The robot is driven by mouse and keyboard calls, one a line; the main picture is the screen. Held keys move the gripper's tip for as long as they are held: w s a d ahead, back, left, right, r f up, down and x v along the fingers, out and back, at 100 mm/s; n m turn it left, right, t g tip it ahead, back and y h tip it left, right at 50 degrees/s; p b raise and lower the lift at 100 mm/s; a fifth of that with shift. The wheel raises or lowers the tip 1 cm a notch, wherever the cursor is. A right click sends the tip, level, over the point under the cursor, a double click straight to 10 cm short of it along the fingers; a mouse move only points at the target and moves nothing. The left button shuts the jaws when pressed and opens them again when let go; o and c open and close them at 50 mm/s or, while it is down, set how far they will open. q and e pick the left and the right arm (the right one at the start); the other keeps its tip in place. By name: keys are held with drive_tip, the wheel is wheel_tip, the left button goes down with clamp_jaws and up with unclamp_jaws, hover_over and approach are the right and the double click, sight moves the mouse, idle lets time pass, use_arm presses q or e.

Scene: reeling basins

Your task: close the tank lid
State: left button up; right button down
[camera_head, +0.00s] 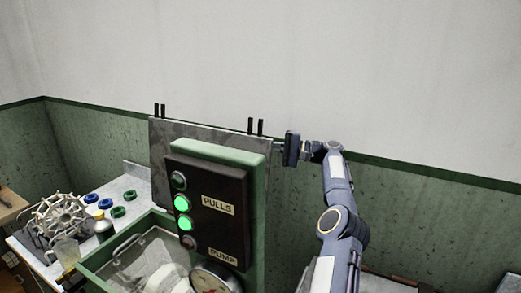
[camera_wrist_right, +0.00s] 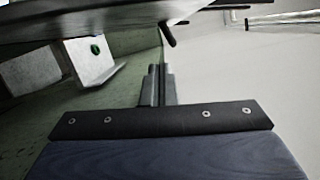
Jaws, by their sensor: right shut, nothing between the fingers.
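The tank lid (camera_head: 163,150) is a grey mottled panel standing raised behind the control box, which hides much of it. Black prongs stick up from its top edge. The green tank (camera_head: 105,262) is open below it at the lower left. My right gripper (camera_head: 279,147) is at the lid's right edge, its fingers pointing left; I cannot tell whether they touch it. In the right wrist view its fingers (camera_wrist_right: 157,84) are together and empty, and a dark panel that looks like the lid (camera_wrist_right: 95,22) crosses the top. My left gripper is not in view.
A side table holds a wire reel (camera_head: 60,218) and several blue and green rings. A wall is behind.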

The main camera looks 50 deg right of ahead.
sight(261, 148)
drive_tip(key=shift+s+a+r+b, duration=0.1)
drive_tip(key=shift+a+b, duration=0.25)
drive_tip(key=shift+a, duration=0.2)
drive_tip(key=shift+s+a+r+b, duration=0.1)
drive_tip(key=shift+a+b, duration=0.2)
drive_tip(key=shift+a, duration=0.2)
drive_tip(key=shift+s+a+r, duration=0.1)
drive_tip(key=shift+a+r, duration=0.05)
drive_tip(key=shift+a, duration=0.15)
drive_tip(key=shift+s+a+r, duration=0.1)
drive_tip(key=shift+a, duration=0.6)
